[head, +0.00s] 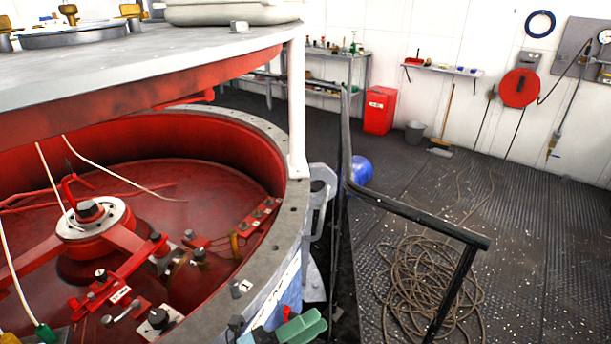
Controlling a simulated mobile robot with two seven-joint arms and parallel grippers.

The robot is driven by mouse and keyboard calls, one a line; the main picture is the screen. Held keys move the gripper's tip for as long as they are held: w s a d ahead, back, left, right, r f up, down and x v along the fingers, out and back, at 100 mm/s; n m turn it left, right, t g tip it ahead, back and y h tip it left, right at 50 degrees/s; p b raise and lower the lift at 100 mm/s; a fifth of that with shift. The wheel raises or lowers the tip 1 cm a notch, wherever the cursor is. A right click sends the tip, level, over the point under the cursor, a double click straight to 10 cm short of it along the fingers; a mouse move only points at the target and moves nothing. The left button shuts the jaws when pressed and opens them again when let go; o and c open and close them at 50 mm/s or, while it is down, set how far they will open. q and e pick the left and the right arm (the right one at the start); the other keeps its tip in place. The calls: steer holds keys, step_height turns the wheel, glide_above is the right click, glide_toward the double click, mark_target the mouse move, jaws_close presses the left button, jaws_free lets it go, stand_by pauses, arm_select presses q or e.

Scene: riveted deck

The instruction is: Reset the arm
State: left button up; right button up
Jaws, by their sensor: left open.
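My left gripper (302,328) shows low in the head view, at the bottom edge right of centre. Its green fingers look parted, and I see nothing held between them. It is beside the outer rim of a large round red vat (268,150). The rest of my left arm is hard to make out. My right gripper is not in view. Inside the vat, a red hub (95,215) carries red arms and small fittings. Thin pale cables hang over it.
A grey-topped platform (150,60) overhangs the vat at left. A black railing (420,215) stands right of the vat. A coiled rope (430,290) lies on the deck. A red bin (380,110), a bucket (414,132) and a blue ball-like object (361,169) stand behind. Open deck lies at right.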

arm_select(q)
steer(key=s+a+f+n+t+y, duration=0.3)
steer(key=a+f+n+y, duration=0.35)
steer(key=n, duration=0.45)
steer(key=s+a+f+n+t+y, duration=0.3)
steer(key=a+f+n+y, duration=0.4)
steer(key=n, duration=0.4)
steer(key=s+a+f+n+g+y, duration=0.2)
steer(key=s+a+f+n+g, duration=0.1)
steer(key=s+f, duration=0.3)
steer(key=s+a+f+n+g+y+p, duration=0.1)
steer(key=s+a+f+n+g+y, duration=0.1)
steer(key=s, duration=0.8)
step_height(320, 180, down, 4)
steer(key=a+n+g, duration=0.1)
steer(key=a+n, duration=0.1)
steer(key=n, duration=0.1)
steer(key=shift+s+f+n, duration=0.15)
steer(key=shift+f+n, duration=0.1)
steer(key=shift+n, duration=0.05)
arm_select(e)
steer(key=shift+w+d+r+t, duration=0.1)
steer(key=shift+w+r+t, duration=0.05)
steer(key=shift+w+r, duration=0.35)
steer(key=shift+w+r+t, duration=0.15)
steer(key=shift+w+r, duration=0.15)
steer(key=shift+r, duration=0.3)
arm_select(q)
steer(key=shift+y, duration=0.25)
